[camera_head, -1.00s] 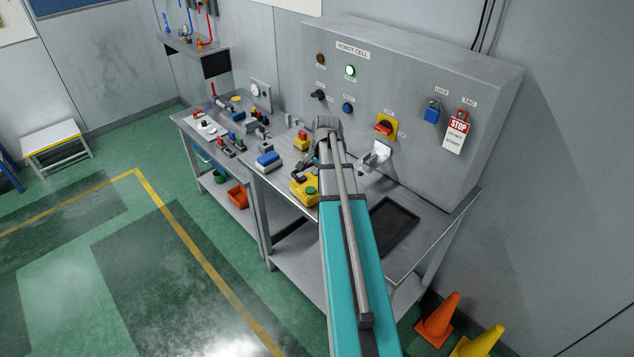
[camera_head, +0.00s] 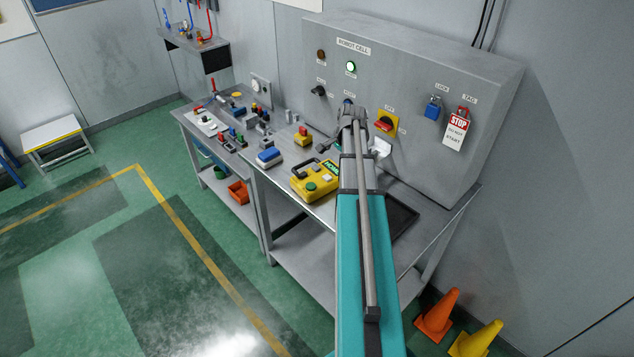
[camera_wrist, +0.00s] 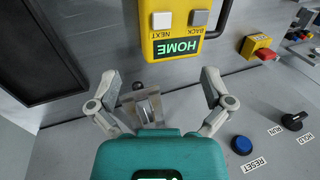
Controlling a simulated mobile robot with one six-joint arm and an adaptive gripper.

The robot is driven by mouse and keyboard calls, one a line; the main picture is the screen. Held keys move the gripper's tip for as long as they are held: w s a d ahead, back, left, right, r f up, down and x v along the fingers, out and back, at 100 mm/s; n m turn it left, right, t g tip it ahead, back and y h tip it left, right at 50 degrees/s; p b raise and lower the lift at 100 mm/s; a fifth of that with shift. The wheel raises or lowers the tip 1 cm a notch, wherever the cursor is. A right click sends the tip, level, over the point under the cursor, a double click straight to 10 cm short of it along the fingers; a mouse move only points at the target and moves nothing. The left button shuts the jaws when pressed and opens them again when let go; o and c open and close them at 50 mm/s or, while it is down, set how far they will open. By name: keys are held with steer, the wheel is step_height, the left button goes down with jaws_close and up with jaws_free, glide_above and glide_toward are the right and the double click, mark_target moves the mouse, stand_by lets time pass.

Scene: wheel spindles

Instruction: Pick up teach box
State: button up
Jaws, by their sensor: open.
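The teach box is a yellow case (camera_head: 315,180) with a green button, a HOME label and a dark handle. It lies on the bench in the head view, left of my arm. The fingers are not touching the box. The box's far part is cut off by the frame.
A black tray (camera_wrist: 45,45) lies beside the box. A blue-topped case (camera_head: 269,158) and a small yellow-and-red block (camera_head: 303,137) stand left on the bench. Cones stand on the floor at right.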

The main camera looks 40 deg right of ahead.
steer(key=b, duration=0.7)
glide_above(328, 179)
steer(key=shift+s+d+f, duration=0.1)
steer(key=shift+s+f, duration=0.05)
steer(key=shift+f, duration=1.15)
steer(key=shift+s+f, duration=0.15)
steer(key=shift+f, duration=1.15)
steer(key=shift+s+d+f, duration=0.1)
steer(key=shift+s+f, duration=0.05)
steer(key=shift+f, duration=1.15)
steer(key=shift+a, duration=0.1)
steer(key=b+x, duration=0.3)
steer(key=b, duration=0.1)
steer(key=shift+s+f, duration=0.25)
steer(key=shift+f, duration=0.05)
steer(key=shift+b+x, duration=0.75)
steer(key=shift+x, duration=0.1)
